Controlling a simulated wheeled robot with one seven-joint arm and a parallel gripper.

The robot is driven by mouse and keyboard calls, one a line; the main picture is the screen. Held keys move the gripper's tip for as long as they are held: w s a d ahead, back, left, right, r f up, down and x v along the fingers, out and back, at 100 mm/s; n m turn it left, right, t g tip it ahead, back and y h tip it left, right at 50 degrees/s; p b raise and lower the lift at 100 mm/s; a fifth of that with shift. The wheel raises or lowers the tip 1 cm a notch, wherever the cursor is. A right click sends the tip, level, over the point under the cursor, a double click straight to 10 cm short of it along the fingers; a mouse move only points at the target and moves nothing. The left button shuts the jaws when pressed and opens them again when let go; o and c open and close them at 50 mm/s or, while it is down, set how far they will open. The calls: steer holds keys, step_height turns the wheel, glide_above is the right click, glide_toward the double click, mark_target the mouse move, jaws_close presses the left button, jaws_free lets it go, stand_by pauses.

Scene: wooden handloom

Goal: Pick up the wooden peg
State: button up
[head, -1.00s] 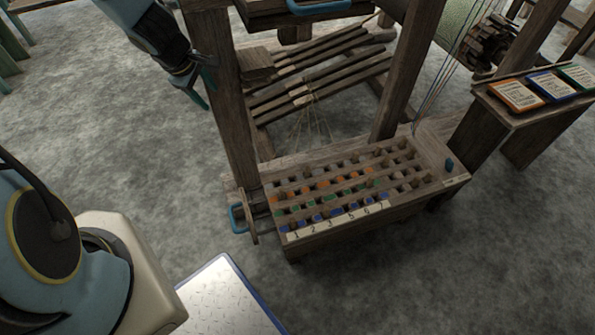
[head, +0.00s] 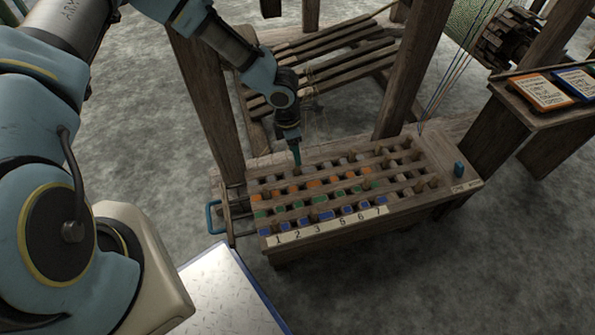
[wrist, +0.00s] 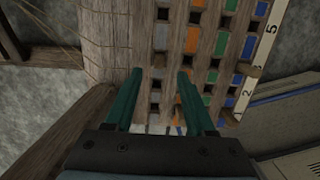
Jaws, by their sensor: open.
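A slotted wooden peg board (head: 345,222) holds several small wooden pegs, one of them a light brown peg (head: 419,187) at its right. I cannot tell which peg is the one named. My gripper (head: 297,160) points down over the back left of the board. In the wrist view its two green fingers (wrist: 160,75) are apart, over the row of slots nearest the board's back beam. A small brown peg-like block (wrist: 160,60) shows between the fingertips, not gripped. Whether the fingertips touch the board is unclear.
Coloured squares in orange, green and blue mark the slot rows, with a numbered strip (head: 330,227) in front. A loom post (head: 207,110) stands close left of my arm. A blue handle (head: 212,217) sticks out at the board's left. Treadles (head: 335,60) lie behind.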

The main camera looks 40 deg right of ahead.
mark_target(297, 171)
steer(key=f, duration=0.4)
steer(key=f+b, duration=0.1)
steer(key=f, duration=0.1)
steer(key=shift+s+d+f, duration=0.1)
steer(key=shift+d+f, duration=0.2)
steer(key=shift+d, duration=0.05)
jaws_close()
